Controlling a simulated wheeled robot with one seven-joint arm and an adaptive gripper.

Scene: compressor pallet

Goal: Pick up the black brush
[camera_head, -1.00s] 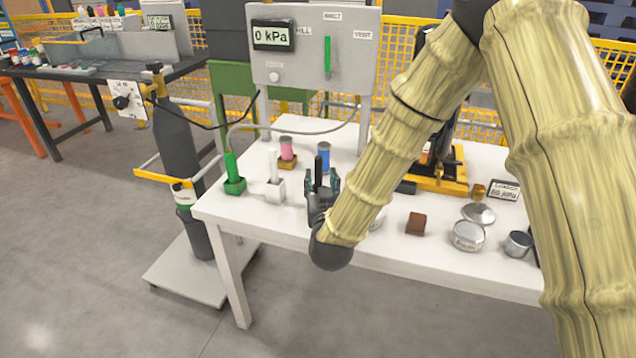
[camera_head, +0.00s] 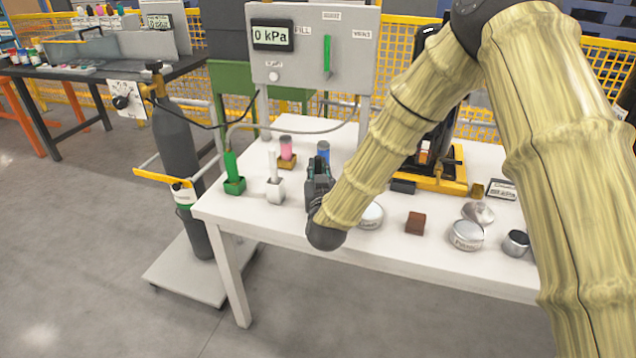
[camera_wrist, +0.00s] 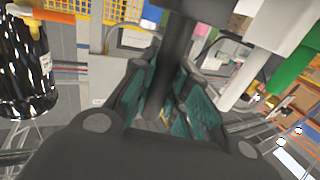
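The black brush (camera_wrist: 176,50) shows in the wrist view as a dark upright handle running between my gripper's teal-padded fingers. A dark block sits at its upper end; whether this is its holder I cannot tell. My gripper (camera_head: 318,168) is at the left part of the white table, and its fingers have closed in on the handle from both sides. In the head view the fingers mostly hide the brush. A white brush (camera_head: 273,165) in a white holder and a green brush (camera_head: 230,162) in a green holder stand to the left of my gripper.
The white table (camera_head: 300,229) also bears a pink spool (camera_head: 286,148), a blue cylinder (camera_head: 323,151), a brown block (camera_head: 415,223) and round tins (camera_head: 467,235). A grey gauge panel (camera_head: 315,55) stands behind. A gas cylinder (camera_head: 178,150) stands on a cart at the left.

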